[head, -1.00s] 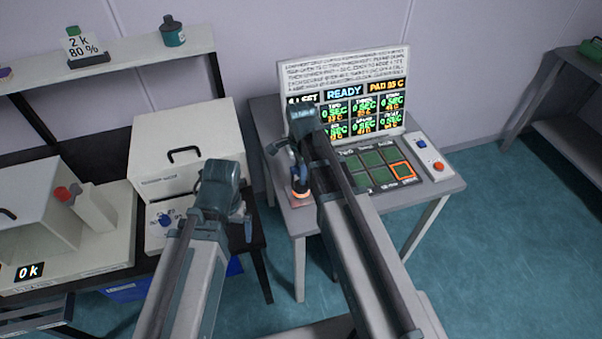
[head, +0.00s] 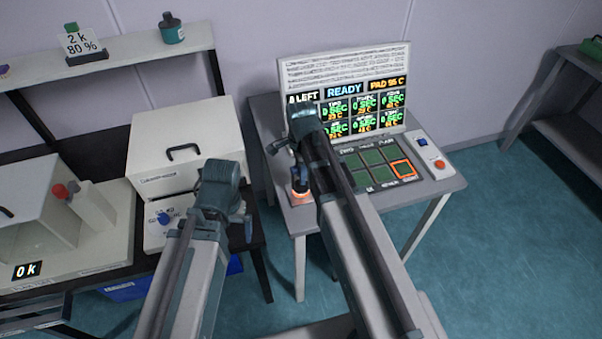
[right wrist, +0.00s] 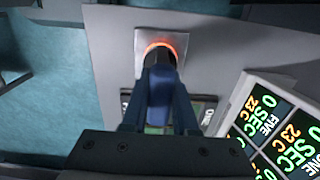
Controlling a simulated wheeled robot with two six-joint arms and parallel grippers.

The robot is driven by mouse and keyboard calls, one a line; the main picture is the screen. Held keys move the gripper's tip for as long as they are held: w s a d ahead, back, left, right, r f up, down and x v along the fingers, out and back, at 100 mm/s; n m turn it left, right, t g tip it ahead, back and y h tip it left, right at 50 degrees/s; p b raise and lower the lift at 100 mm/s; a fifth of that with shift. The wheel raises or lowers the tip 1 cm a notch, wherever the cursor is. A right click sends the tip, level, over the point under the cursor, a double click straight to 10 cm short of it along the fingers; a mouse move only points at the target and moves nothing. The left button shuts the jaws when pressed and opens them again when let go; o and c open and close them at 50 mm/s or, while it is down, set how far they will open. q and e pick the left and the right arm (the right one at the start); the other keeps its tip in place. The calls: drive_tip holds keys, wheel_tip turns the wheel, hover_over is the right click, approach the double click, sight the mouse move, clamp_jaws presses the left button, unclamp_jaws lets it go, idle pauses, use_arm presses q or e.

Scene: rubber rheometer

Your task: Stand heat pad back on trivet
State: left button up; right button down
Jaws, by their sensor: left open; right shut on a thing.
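The heat pad (right wrist: 161,52) is a dark round body with a glowing orange-red rim and a blue handle (right wrist: 161,92). In the right wrist view it is over a pale square plate, apparently the trivet (right wrist: 142,66). Whether it touches the plate is hard to tell. My right gripper (right wrist: 160,82) is shut on the handle. In the head view, the glowing pad (head: 299,196) is upright at the left end of the grey table, under my right gripper (head: 300,168). My left gripper (head: 246,222) is open and empty, in front of the white oven-like box.
A display panel (head: 345,62) and a pad of green squares (head: 375,166) stand close right of the heat pad. A small box with a red button (head: 431,158) is further right. The white box (head: 187,140) stands on the left bench. The table's left edge is near.

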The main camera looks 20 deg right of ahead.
drive_tip(key=shift+f, duration=0.2)
drive_tip(key=c, duration=0.6)
unclamp_jaws()
drive_tip(key=shift+r, duration=0.1)
wheel_tip(320, 180, up, 14)
drive_tip(key=p, duration=1.3)
drive_tip(key=shift+f, duration=0.2)
